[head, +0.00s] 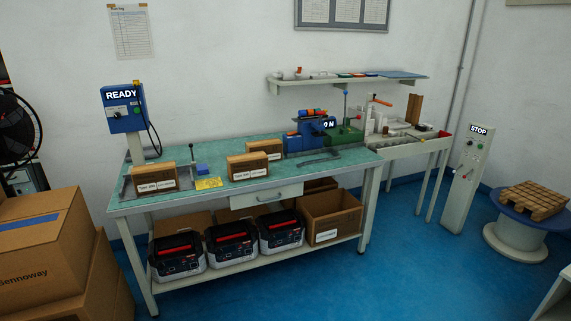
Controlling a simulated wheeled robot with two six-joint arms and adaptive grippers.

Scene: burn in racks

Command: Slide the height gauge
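I cannot single out the height gauge with certainty. A thin dark upright post with a knob (191,155) stands at the back of the green-topped workbench (222,168), behind a small blue block (201,170). Another slim upright with a blue top (345,103) rises by a green machine (342,135) at the bench's right end. Both are too small to make out in detail. Neither of my grippers is in view.
Labelled cardboard boxes (154,181) and a yellow note (208,183) lie on the bench. A blue READY box (123,109) stands behind it. Large cartons (45,250) fill the left front. A STOP pillar (466,180) stands right. Blue floor (300,290) is clear in front.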

